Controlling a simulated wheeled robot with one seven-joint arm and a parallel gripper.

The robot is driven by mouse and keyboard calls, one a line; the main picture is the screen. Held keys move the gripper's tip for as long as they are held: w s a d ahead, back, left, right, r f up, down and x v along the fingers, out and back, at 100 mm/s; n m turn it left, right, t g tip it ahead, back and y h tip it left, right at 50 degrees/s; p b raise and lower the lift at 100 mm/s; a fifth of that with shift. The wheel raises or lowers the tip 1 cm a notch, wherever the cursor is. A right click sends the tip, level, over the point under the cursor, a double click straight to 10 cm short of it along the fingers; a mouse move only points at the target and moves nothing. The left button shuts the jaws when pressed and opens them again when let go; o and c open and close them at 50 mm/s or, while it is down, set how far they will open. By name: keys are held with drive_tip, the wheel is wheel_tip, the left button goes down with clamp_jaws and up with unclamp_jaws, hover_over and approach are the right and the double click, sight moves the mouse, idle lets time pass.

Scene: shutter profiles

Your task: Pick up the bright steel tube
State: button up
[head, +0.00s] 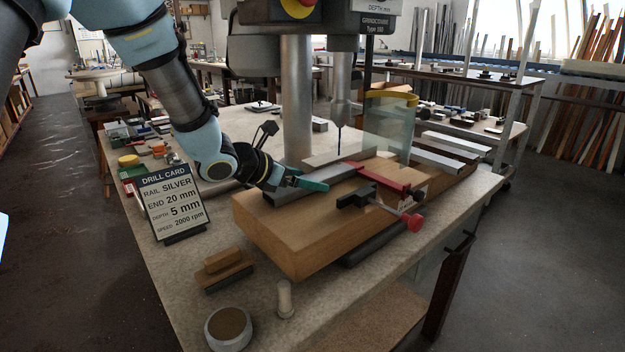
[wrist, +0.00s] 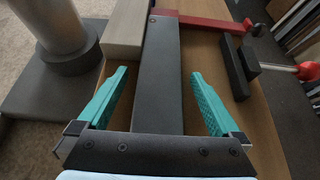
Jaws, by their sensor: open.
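A long straight grey metal bar (head: 291,194) lies on the wooden block under the drill press. In the wrist view the bar (wrist: 160,70) looks dark grey and flat-topped, and runs lengthwise between my fingers. My gripper (head: 308,182) is at its near end. In the wrist view my gripper (wrist: 159,80) is open, with one teal finger on each side of the bar and gaps showing. Several paler metal profiles (head: 457,146) lie at the back right. I cannot tell for certain which of these is the bright steel tube.
A paler bar (wrist: 126,28) lies left of the grey bar, near the drill column (wrist: 52,22). A red clamp (head: 385,180) crosses the far end, with a black block (head: 356,195) and red knob (head: 413,222). A drill card (head: 174,201) stands left on the bench.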

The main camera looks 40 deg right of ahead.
drive_tip(key=shift+c, duration=0.2)
clamp_jaws()
idle(0.6)
